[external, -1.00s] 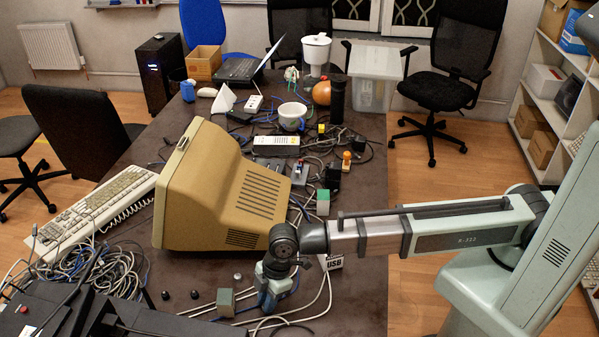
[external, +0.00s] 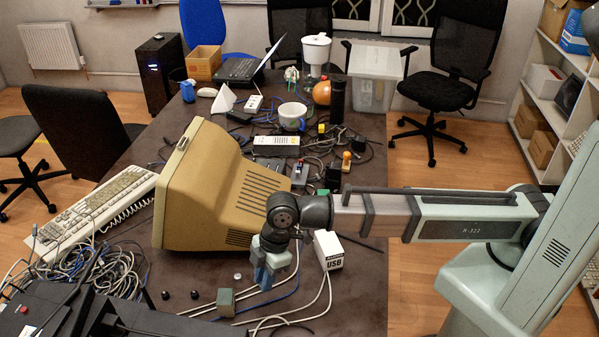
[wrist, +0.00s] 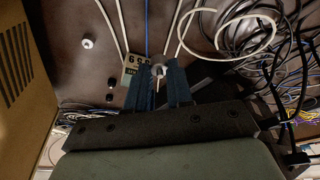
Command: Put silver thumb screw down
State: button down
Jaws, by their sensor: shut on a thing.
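My gripper (external: 268,284) hangs above the front of the dark table, to the right of a small grey-green block. In the wrist view its two blue fingers (wrist: 160,82) are shut on the silver thumb screw (wrist: 158,71), whose round head and thin pale shank show between the fingertips. The screw is clear of the table. In the external view I cannot make it out in the fingers. Another small silver round piece (external: 237,276) stands on the table left of my gripper; it also shows in the wrist view (wrist: 87,43).
Small black knobs (external: 194,294) lie left. A beige monitor (external: 215,190) stands behind, a white USB box (external: 329,250) right. Cables (external: 318,300) cross the table front.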

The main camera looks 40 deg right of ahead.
notch_tip(320, 180, up, 12)
send_over(325, 194)
notch_tip(325, 194, down, 4)
jog(key=shift+f, duration=5.4)
jog(key=shift+f, duration=0.15)
jog(key=c, duration=1)
grip_release()
